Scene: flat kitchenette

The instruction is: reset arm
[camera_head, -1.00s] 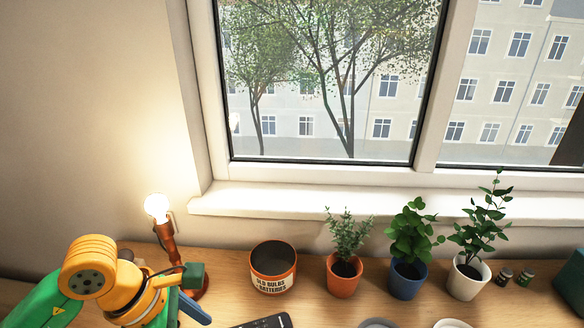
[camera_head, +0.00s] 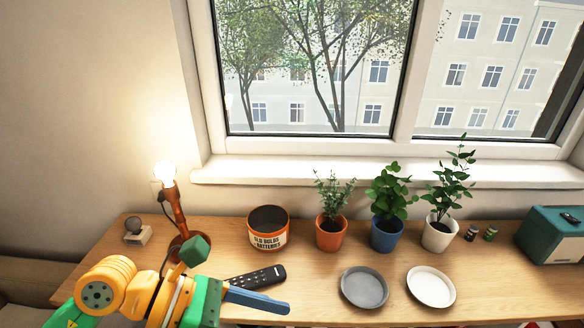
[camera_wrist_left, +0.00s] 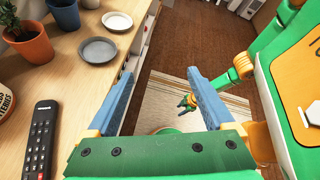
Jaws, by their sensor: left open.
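My left gripper (camera_head: 258,298) is low in the head view, over the front of the desk beside the remote, with its blue fingers pointing right. In the left wrist view the left gripper (camera_wrist_left: 162,85) has its two blue fingers wide apart with nothing between them, beyond the desk's front edge. Farther off in that view, green and orange parts of my own body show, with a small green and blue part (camera_wrist_left: 187,102) that may be my right gripper; its jaws are too small to read. My right arm is not in the head view.
The wooden desk (camera_head: 320,275) carries a lit lamp (camera_head: 176,205), a battery tin (camera_head: 268,240), a black remote (camera_head: 256,276), several potted plants, a grey plate (camera_head: 364,300), a white plate (camera_head: 431,300) and a teal box (camera_head: 552,245). A small bulb stand (camera_head: 136,232) is at left.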

